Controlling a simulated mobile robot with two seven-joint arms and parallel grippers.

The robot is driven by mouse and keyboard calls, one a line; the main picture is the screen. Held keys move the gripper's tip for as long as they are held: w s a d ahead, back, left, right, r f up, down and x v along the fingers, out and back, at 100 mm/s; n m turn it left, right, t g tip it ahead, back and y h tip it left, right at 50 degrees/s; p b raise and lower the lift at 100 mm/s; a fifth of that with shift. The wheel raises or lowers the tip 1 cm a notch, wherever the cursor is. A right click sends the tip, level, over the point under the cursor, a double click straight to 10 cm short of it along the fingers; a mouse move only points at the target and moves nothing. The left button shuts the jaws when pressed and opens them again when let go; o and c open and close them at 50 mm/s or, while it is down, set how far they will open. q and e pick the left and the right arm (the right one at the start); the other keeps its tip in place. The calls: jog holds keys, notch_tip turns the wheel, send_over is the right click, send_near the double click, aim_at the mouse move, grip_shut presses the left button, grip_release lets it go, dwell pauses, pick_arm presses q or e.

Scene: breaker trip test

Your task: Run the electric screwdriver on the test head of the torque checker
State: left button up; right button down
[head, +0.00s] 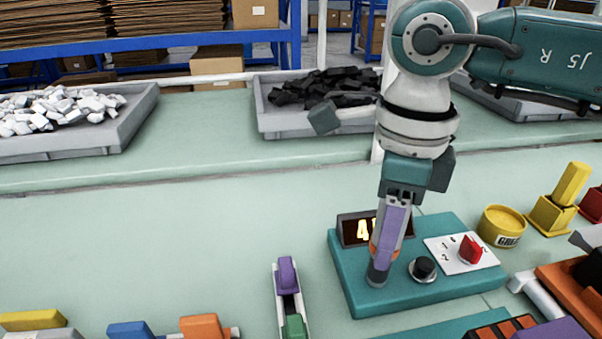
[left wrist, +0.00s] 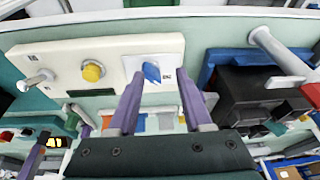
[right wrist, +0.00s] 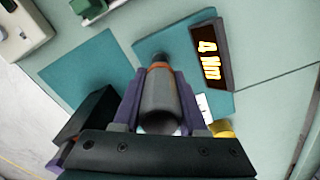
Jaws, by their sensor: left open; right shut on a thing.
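The torque checker (head: 350,275) is a teal box on the table, with a lit display (head: 352,230) partly hidden by my arm. In the right wrist view the display (right wrist: 211,58) reads 4 Nm. My right gripper (head: 386,252) is shut on the grey electric screwdriver (right wrist: 158,98), which has an orange ring. The screwdriver's lower end (head: 377,274) points down over the checker's front left part. The test head is hidden there, so I cannot tell if they touch. My left gripper (left wrist: 160,110) is open and empty, in front of a white panel with a blue knob (left wrist: 152,72).
The checker carries a black button (head: 424,268) and a red knob (head: 470,250). A yellow round tin (head: 502,226) stands to its right. A purple and green clamp-like item (head: 288,300) lies to its left. Trays of white and black parts stand behind. The table's middle left is clear.

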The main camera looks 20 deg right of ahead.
jog(key=shift+r+p, duration=2.45)
jog(key=shift+r, duration=0.65)
pick_arm(q)
notch_tip(320, 180, up, 5)
jog(key=shift+f, duration=0.1)
pick_arm(e)
jog(key=shift+w+a, duration=0.1)
